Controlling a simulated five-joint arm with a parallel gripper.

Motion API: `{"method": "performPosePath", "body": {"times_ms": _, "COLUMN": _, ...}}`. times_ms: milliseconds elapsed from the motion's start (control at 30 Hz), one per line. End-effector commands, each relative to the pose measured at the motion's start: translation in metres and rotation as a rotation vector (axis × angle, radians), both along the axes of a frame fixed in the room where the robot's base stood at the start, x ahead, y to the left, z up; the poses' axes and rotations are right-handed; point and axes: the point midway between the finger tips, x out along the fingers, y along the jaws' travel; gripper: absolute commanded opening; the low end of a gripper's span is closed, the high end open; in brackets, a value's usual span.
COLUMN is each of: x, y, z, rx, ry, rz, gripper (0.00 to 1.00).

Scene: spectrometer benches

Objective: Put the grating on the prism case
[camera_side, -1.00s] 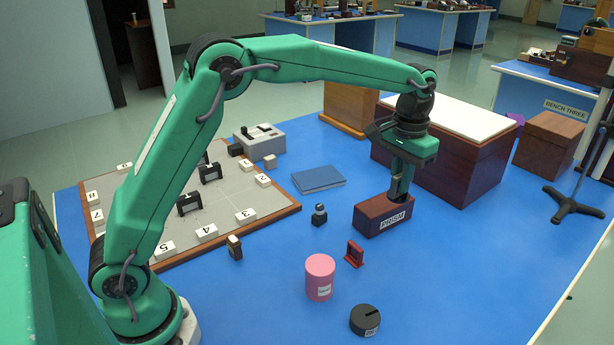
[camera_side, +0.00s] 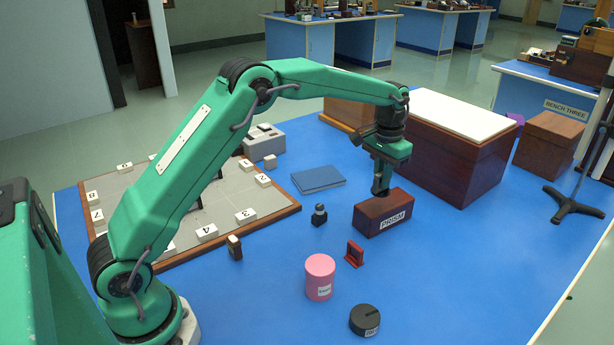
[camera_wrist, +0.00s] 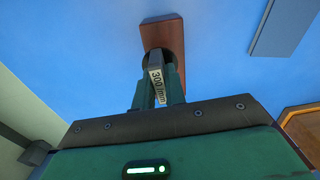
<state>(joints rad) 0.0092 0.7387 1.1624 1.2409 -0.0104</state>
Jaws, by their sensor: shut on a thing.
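The prism case (camera_side: 396,224) is a dark red-brown box labelled PRISM, on the blue bench top. It also shows as a brown block in the wrist view (camera_wrist: 168,28). My gripper (camera_side: 381,190) points down at the case's left end in the side view. It is shut on the grating (camera_wrist: 158,90), whose pale label reads 300/mm in the wrist view. The grating is mostly hidden between the fingers. In the side view a dark piece at the fingertips is close to the case top; I cannot tell whether it touches.
A large white-topped wooden box (camera_side: 458,153) stands close behind the case. A blue book (camera_side: 318,179), a small dark bottle (camera_side: 319,215), a red stand (camera_side: 355,253), a pink cylinder (camera_side: 320,277) and a black round tin (camera_side: 365,320) stand around it. Front right is clear.

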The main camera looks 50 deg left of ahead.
Motion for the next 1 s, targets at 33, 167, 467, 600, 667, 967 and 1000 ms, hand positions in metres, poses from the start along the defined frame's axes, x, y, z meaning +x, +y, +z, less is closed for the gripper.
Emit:
{"method": "performPosePath", "body": {"times_ms": 33, "x": 0.002, "y": 0.003, "z": -0.002, "rx": 0.000, "ry": 0.000, "rz": 0.000, "gripper": 0.00}}
{"method": "performPosePath", "body": {"times_ms": 167, "x": 0.004, "y": 0.006, "z": -0.004, "rx": 0.000, "ry": 0.000, "rz": -0.001, "gripper": 0.00}}
{"method": "performPosePath", "body": {"times_ms": 467, "x": 0.003, "y": 0.006, "z": -0.016, "rx": 0.000, "ry": 0.000, "rz": -0.001, "gripper": 0.00}}
{"method": "performPosePath", "body": {"times_ms": 600, "x": 0.003, "y": 0.006, "z": -0.032, "rx": 0.000, "ry": 0.002, "rz": -0.001, "gripper": 0.00}}
{"method": "performPosePath", "body": {"times_ms": 667, "x": 0.003, "y": 0.006, "z": -0.038, "rx": 0.000, "ry": 0.002, "rz": -0.001, "gripper": 0.00}}
{"method": "performPosePath", "body": {"times_ms": 967, "x": 0.003, "y": 0.006, "z": -0.044, "rx": 0.000, "ry": -0.001, "rz": -0.001, "gripper": 0.00}}
{"method": "performPosePath", "body": {"times_ms": 1000, "x": 0.003, "y": 0.006, "z": -0.044, "rx": 0.000, "ry": -0.001, "rz": -0.001, "gripper": 0.00}}
